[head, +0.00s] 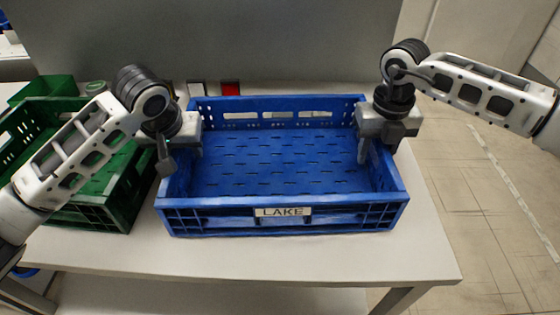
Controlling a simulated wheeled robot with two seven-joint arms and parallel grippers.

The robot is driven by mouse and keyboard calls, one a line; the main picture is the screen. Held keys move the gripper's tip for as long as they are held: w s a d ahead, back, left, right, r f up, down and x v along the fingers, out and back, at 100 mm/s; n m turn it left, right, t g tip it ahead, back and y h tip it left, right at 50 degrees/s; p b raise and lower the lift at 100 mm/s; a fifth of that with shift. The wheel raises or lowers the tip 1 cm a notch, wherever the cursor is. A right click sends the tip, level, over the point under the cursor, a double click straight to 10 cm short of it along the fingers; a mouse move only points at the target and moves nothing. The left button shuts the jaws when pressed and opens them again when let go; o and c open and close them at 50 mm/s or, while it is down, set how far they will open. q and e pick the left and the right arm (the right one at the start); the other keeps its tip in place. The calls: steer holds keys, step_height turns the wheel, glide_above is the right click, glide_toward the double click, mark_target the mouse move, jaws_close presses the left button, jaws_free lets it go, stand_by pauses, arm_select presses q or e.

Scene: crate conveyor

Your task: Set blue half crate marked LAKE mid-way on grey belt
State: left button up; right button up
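The blue half crate (282,222) stands on the white table, its LAKE label (283,211) on the near side. It looks empty, with a slotted floor. My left gripper (180,158) is at the crate's left wall, one finger outside it and the other by the inner side. My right gripper (377,155) is at the right wall, one finger inside the crate; its outer finger is mostly hidden. Both grippers look spread wider than the rim, with the wall between their fingers. I see no grey belt that I can identify.
A green crate (95,213) stands close to the left of the blue crate, with another green container (45,88) behind it. A grey panel (290,45) rises behind the table (250,256). Bare tabletop lies in front; open floor (480,200) is at right.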

arm_select(q)
jaws_close()
arm_select(e)
jaws_close()
arm_select(q)
steer(key=shift+r, duration=0.15)
arm_select(e)
steer(key=shift+r, duration=0.1)
